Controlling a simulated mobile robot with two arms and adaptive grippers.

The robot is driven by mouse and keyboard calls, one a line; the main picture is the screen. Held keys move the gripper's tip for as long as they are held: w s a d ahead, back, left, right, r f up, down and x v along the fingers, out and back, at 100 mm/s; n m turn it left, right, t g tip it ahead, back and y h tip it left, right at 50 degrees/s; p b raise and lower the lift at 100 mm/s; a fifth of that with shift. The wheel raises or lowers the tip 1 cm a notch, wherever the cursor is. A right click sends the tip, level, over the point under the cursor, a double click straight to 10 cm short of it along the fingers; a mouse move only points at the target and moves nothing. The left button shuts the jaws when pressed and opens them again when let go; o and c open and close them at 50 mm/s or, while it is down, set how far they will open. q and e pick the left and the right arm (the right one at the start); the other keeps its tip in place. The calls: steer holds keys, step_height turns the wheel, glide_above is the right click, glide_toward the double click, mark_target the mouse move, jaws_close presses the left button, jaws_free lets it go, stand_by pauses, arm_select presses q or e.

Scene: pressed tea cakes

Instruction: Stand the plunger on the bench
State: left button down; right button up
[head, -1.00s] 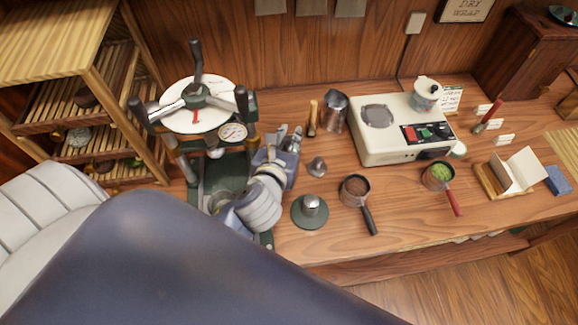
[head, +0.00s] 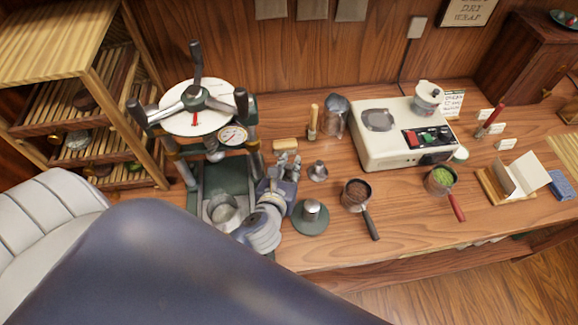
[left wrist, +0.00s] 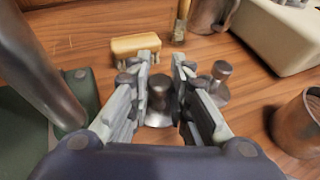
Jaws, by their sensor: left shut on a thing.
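My left gripper (head: 288,166) is over the bench, just right of the press. In the left wrist view its fingers (left wrist: 161,90) are closed around the plunger (left wrist: 158,103), a grey metal piece with a rounded top and a wider flared base. The plunger looks upright, with its base low over the bench (left wrist: 85,18); I cannot tell whether it touches the wood. In the head view the fingers hide it. My right gripper is out of view.
The press (head: 222,172) with a metal cup (head: 222,212) stands left. Close around the gripper are a wooden brush (head: 285,145), a small knobbed metal piece (head: 318,171), and a green disc (head: 311,229) bearing a metal cylinder. A powder-filled pan (head: 356,194) lies farther right.

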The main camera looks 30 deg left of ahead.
arm_select(q)
steer(key=shift+f, duration=0.1)
steer(key=c, duration=1.5)
jaws_free()
steer(key=shift+r, duration=0.2)
steer(key=shift+s+d, duration=0.1)
steer(key=shift+s, duration=0.2)
steer(key=b+v, duration=0.1)
steer(key=v, duration=0.9)
steer(key=shift+s+b, duration=0.1)
steer(key=shift+b, duration=0.2)
steer(key=shift+s+d+r, duration=0.15)
steer(key=shift+s+r, duration=0.15)
steer(key=shift+s, duration=0.25)
